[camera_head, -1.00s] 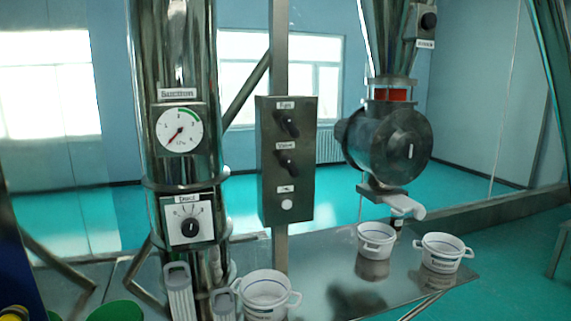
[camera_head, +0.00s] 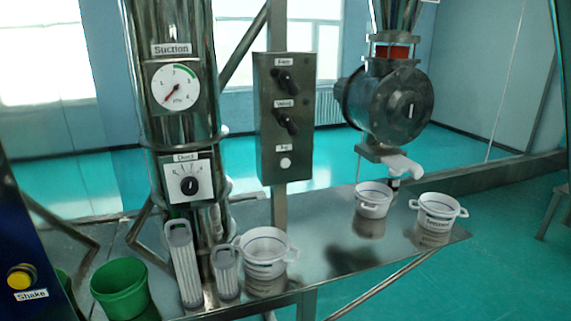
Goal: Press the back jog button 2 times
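No button in view carries a label that I can read as "jog". A white round button (camera_head: 285,163) sits at the bottom of a dark control box (camera_head: 284,125) on a post; the short label above it is too small to read surely. A yellow button (camera_head: 20,278) labelled "Shake" sits on a dark blue panel (camera_head: 28,240) at the left edge. My gripper is not in view, so its state does not show.
Above the white button are Fan (camera_head: 285,82) and Valve (camera_head: 286,120) knobs. A metal table (camera_head: 330,240) holds white pots (camera_head: 265,260), filter cartridges (camera_head: 184,265) and a green bucket (camera_head: 120,288). A steel column (camera_head: 175,100) with a gauge and dial stands left of the box.

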